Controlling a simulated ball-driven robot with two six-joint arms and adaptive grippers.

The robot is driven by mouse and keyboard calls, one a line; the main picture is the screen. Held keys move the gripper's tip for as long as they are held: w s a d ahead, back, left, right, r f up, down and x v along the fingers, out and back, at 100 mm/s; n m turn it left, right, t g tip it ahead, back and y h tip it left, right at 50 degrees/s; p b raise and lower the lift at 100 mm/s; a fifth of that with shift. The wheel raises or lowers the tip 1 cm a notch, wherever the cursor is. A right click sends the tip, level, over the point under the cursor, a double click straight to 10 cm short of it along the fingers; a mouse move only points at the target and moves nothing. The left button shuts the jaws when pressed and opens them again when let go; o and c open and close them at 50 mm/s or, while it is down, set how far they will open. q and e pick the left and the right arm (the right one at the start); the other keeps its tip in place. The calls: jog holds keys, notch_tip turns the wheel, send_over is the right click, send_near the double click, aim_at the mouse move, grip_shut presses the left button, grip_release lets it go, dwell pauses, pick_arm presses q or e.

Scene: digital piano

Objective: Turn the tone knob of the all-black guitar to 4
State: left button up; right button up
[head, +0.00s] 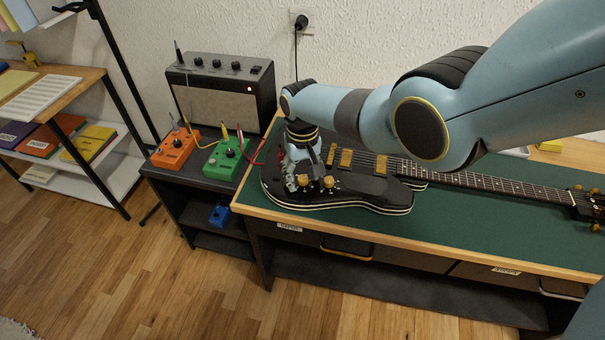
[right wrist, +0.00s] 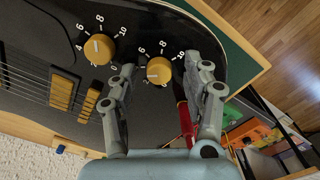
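The black guitar (head: 365,188) with gold hardware lies on the green-topped bench, its neck to the right. In the right wrist view, two gold knobs with white number scales sit on its body (right wrist: 50,32): one knob (right wrist: 100,48) at the left and one knob (right wrist: 158,71) between my right fingers. My right gripper (head: 298,182) is over the lower body; it also shows in the right wrist view (right wrist: 160,66). It is open, with a gap on both sides of the knob. The pointer line on this knob is too faint to read exactly. My left gripper is out of view.
An amplifier (head: 222,85) stands behind an orange pedal (head: 175,150) and a green pedal (head: 226,158) on a low dark stand. A red cable (right wrist: 186,122) shows beside my right finger. My right arm hides part of the bench (head: 500,232).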

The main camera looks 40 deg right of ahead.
aim_at(303, 178)
jog(key=shift+r, duration=0.1)
notch_tip(303, 178, up, 12)
dwell(0.6)
jog(key=shift+s, duration=0.1)
dwell(0.3)
